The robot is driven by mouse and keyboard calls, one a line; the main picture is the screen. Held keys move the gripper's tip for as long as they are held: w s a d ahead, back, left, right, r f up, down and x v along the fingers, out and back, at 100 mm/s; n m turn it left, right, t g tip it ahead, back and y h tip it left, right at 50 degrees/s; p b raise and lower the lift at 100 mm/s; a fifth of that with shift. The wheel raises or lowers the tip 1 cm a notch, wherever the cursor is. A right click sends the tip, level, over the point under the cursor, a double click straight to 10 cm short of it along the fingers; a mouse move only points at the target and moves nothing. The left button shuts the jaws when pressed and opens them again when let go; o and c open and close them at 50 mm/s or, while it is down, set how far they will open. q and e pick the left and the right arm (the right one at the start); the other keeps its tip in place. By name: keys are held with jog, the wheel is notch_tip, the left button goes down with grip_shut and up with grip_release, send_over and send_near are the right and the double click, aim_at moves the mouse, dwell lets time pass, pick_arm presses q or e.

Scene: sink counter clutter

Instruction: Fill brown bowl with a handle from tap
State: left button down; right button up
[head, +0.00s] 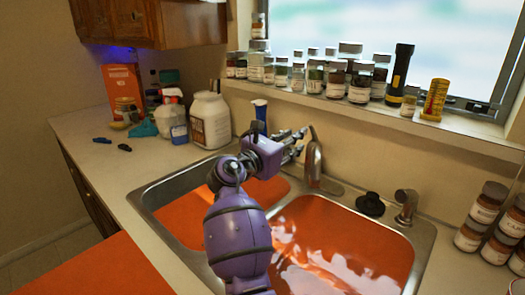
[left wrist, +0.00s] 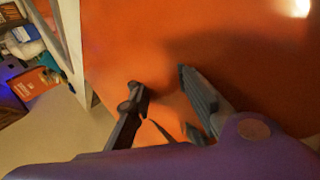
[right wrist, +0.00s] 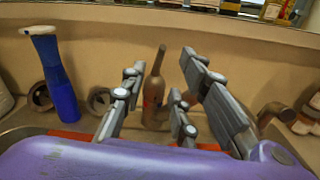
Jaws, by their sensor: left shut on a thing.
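The tap (head: 313,165) stands behind the sink, and its spout shows between my right fingers in the right wrist view (right wrist: 154,92). My right gripper (head: 298,143) is open close to the tap; its fingers (right wrist: 155,95) stand apart on either side of the spout, with no clear contact. My left gripper shows only in the left wrist view (left wrist: 165,100), shut on an orange-brown thing that blends into a broad orange surface. I cannot make out the bowl's outline or its handle. My right arm hides part of the sink (head: 423,240).
Both sink basins look orange, with shiny reflections on the right. A black stopper (head: 370,204) and a small metal fitting (head: 405,207) sit right of the tap. A blue bottle (right wrist: 55,75) stands left. Jars line the sill and right counter. An orange surface (head: 85,268) fills the lower left.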

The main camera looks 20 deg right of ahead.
aim_at(311, 127)
jog(key=x, duration=1)
jog(key=shift+w+d, duration=0.1)
jog(key=shift+d, duration=0.1)
jog(key=shift+c, duration=0.5)
